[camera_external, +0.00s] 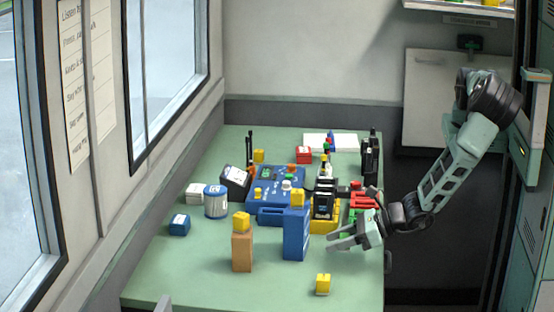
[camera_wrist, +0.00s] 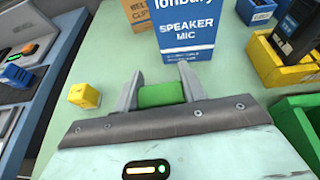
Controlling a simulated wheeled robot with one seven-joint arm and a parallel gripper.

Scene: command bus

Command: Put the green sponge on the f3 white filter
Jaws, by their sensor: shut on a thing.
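My gripper (camera_wrist: 160,92) is shut on a green sponge (camera_wrist: 161,95), which sits between the two fingers in the wrist view. In the external view my gripper (camera_external: 335,238) hangs over the front right part of the green table, right of the tall blue box; the sponge is not clear there. I cannot tell for certain which thing is the f3 white filter. A white and blue cylinder (camera_external: 215,202) stands at the table's left, beside a small white box (camera_external: 195,193); no f3 label is readable.
A blue speaker mic box (camera_wrist: 186,30) and an orange box (camera_external: 242,252) stand close to my gripper. A yellow block (camera_external: 323,284) lies near the front. Yellow (camera_wrist: 285,62) and green (camera_wrist: 297,125) bins are on the right. The table's front left is clear.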

